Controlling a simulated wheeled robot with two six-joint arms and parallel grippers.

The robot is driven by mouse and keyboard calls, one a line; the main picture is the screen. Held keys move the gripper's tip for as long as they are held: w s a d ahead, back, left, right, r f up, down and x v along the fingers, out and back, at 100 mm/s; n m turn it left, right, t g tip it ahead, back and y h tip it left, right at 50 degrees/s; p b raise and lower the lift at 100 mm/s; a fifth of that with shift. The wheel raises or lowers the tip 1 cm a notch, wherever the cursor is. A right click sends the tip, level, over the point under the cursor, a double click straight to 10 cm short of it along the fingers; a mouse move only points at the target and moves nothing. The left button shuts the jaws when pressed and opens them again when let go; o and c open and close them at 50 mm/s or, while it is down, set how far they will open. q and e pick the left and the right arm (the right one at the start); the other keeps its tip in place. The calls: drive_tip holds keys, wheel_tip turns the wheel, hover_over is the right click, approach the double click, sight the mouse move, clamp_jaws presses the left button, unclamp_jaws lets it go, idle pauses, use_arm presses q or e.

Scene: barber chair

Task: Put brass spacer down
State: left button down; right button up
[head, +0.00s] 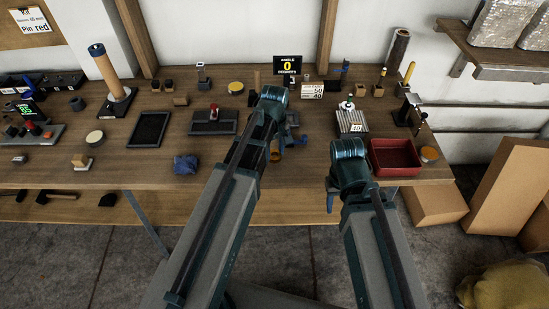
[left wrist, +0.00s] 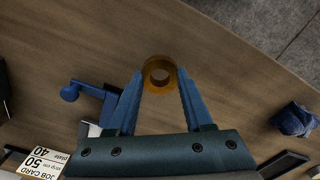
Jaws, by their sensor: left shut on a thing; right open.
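The brass spacer (left wrist: 148,79) is a short brass-coloured ring with a round hole. In the left wrist view it sits between the tips of my left gripper (left wrist: 160,88), which is shut on it. In the head view the spacer (head: 275,154) shows beside my left forearm, over the front middle of the wooden workbench (head: 140,175). Whether it touches the wood, I cannot tell. My left gripper (head: 277,147) is partly hidden by my arm there. My right gripper (head: 332,200) is open at the bench's front edge, left of the red tray, mostly hidden by its wrist.
A red tray (head: 393,171) stands at the right front, with a ribbed block (head: 352,121) behind it. A blue cloth (head: 186,164) lies left of my left arm. A blue tool (left wrist: 92,95) and a job card (left wrist: 42,162) are near the left gripper.

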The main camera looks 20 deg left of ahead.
use_arm(q)
wheel_tip(320, 180, down, 2)
drive_tip(key=shift+f+b, duration=0.2)
drive_tip(key=shift+b, duration=0.45)
drive_tip(key=shift+r, duration=0.15)
use_arm(e)
wheel_tip(320, 180, down, 2)
drive_tip(key=shift+f, duration=0.1)
use_arm(q)
drive_tip(key=c, duration=0.8)
unclamp_jaws()
drive_tip(key=shift+f, duration=0.2)
drive_tip(key=o, duration=0.5)
use_arm(e)
drive_tip(key=shift+f, duration=0.15)
use_arm(q)
drive_tip(key=shift+r, duration=0.1)
